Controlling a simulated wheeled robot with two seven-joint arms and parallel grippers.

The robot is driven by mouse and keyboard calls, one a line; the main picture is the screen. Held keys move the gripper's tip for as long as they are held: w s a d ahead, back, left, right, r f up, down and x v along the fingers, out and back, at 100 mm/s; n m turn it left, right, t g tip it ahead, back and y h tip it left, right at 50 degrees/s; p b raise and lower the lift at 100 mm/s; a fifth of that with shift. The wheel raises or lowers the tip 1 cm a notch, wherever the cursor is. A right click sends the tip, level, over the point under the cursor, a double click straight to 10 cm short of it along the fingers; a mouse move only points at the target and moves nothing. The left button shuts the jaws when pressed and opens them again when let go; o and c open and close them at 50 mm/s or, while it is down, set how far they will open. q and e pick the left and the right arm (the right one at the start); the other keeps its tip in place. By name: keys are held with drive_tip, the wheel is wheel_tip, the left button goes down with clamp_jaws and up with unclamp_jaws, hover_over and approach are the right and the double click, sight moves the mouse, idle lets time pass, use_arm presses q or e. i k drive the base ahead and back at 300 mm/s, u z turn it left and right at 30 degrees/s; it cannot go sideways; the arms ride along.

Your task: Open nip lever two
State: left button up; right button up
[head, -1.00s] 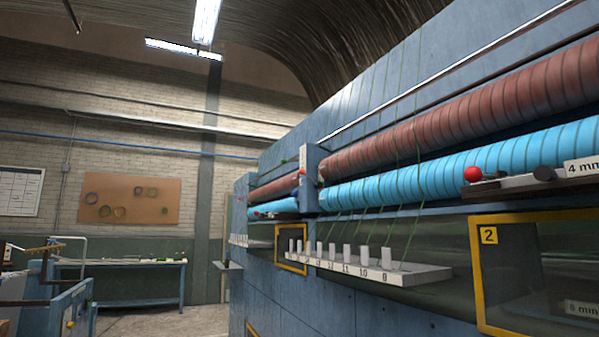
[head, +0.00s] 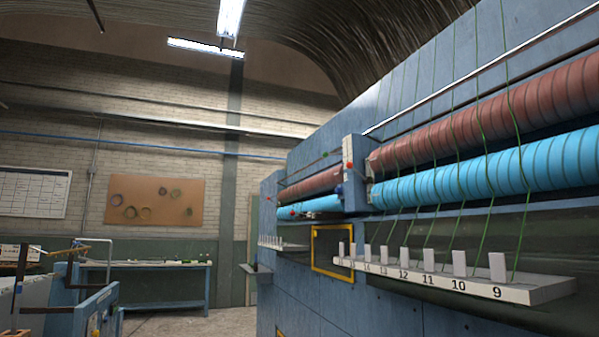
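No lever labelled two can be made out in the head view now. The blue machine (head: 345,290) fills the right side. It carries a red-brown ribbed roller (head: 470,125) above a bright blue ribbed roller (head: 465,178). Small red knobs show near the machine's middle post (head: 354,172) and on its far section, too small to tell what they belong to. Green yarns run down over the rollers to a white numbered ledge (head: 450,278) with upright white tabs, marked 9 to about 15. Neither of my grippers is in view.
A yellow-framed window (head: 316,262) sits in the machine front. A workbench (head: 150,284) stands at the back wall below a corkboard (head: 155,201). A blue frame or cart (head: 100,312) is at the lower left. Floor shows clear between cart and machine.

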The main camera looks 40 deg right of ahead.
sight(349, 165)
drive_tip(key=i, duration=0.95)
drive_tip(key=z, duration=0.85)
drive_tip(key=i, duration=0.9)
drive_tip(key=z, duration=0.8)
